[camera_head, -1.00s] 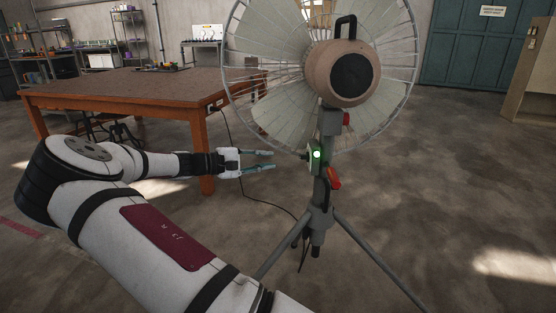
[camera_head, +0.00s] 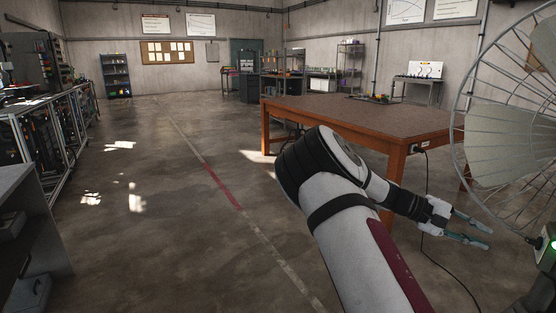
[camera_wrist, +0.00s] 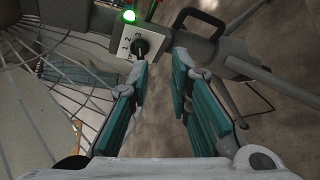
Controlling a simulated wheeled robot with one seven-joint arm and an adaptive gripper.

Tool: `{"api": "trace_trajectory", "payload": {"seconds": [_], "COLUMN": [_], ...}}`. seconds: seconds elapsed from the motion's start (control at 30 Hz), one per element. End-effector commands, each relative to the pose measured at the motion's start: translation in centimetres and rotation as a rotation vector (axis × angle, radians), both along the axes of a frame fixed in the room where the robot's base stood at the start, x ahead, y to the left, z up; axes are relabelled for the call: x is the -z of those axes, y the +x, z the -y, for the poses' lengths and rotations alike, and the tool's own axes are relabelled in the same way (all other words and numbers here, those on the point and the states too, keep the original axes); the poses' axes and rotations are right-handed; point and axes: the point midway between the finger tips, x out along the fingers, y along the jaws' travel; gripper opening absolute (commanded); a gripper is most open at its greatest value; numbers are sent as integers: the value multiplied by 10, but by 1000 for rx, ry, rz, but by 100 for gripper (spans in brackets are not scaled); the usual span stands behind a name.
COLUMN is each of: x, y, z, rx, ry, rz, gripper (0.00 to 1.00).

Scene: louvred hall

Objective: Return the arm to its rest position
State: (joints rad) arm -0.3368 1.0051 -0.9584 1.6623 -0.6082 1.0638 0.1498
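My gripper (camera_head: 489,238) is in the lower right of the head view, at the end of my bent arm. Its two teal fingers are apart with nothing between them. The wrist view also shows the open fingers (camera_wrist: 160,62). The fan's control box (camera_wrist: 136,40) is just beyond the fingertips there, with a black knob and a lit green light. In the head view the gripper is left of this box, with a gap between them.
The large caged fan (camera_head: 508,140) stands at the right edge, partly out of view. A brown-topped table (camera_head: 375,118) is behind my arm. A dark cable (camera_head: 428,240) hangs from the table to the floor. Open floor lies left; equipment racks (camera_head: 45,145) line the left side.

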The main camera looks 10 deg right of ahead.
Motion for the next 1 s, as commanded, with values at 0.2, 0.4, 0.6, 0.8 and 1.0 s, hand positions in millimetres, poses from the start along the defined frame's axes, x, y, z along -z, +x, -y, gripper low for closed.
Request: {"api": "trace_trajectory", "payload": {"seconds": [0.2, 0.4, 0.6, 0.8, 1.0], "x": [5, 1, -15, -38, -63], "y": [-46, -78, -108, -142, -183], "z": [-37, -86, -140, -194, -243], "rx": [107, 161, 169, 140, 75], "ry": [256, 483, 688, 866, 1010], "rz": [137, 241, 330, 406, 468], "gripper": [19, 19, 19, 19, 19]}}
